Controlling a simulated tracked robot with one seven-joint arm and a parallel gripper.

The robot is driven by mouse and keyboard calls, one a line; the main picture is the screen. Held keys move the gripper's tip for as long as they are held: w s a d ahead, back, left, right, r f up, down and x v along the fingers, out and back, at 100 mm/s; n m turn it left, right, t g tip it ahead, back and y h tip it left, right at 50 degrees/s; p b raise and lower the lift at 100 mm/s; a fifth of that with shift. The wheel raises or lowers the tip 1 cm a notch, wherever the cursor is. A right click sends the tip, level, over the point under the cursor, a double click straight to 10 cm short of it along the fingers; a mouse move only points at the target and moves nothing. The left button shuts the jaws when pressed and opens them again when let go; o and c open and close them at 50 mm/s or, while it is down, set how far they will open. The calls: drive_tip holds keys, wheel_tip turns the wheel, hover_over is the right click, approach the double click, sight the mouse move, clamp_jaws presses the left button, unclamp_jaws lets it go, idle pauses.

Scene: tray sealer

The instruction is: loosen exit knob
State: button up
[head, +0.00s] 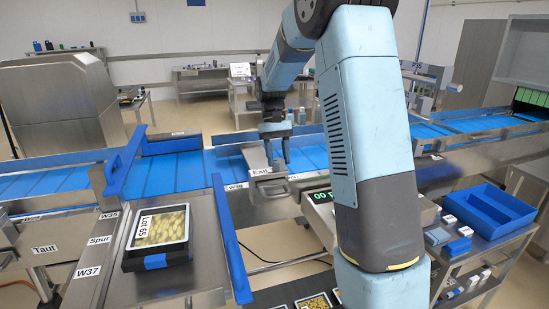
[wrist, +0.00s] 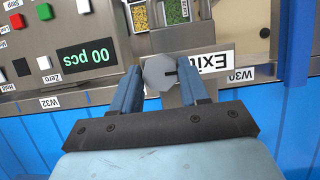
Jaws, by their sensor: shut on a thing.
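The exit knob (wrist: 158,74) is a light grey, many-sided knob with a dark mark on its right side. In the wrist view it sits between the two blue fingers of my gripper (wrist: 165,80), beside the upside-down "Exit" label (wrist: 207,62). My gripper is shut on the knob. In the head view my gripper (head: 277,158) points down at the metal bracket by the Exit label (head: 259,170), at the near edge of the blue conveyor. The knob itself is hard to make out there, behind the fingers.
A panel with a green "00 pcs" display (wrist: 86,57) and several buttons lies left of the knob in the wrist view. In the head view a filled tray labelled Lot 65 (head: 130,245) is at left. A blue bin (head: 464,224) stands on the right cart.

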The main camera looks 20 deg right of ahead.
drive_tip(key=shift+n+h, duration=0.3)
drive_tip(key=shift+n, duration=0.3)
drive_tip(key=o, duration=1)
drive_tip(key=shift+o, duration=0.2)
drive_tip(key=v, duration=1.3)
drive_tip(key=shift+w+r, duration=0.15)
drive_tip(key=shift+r, duration=0.2)
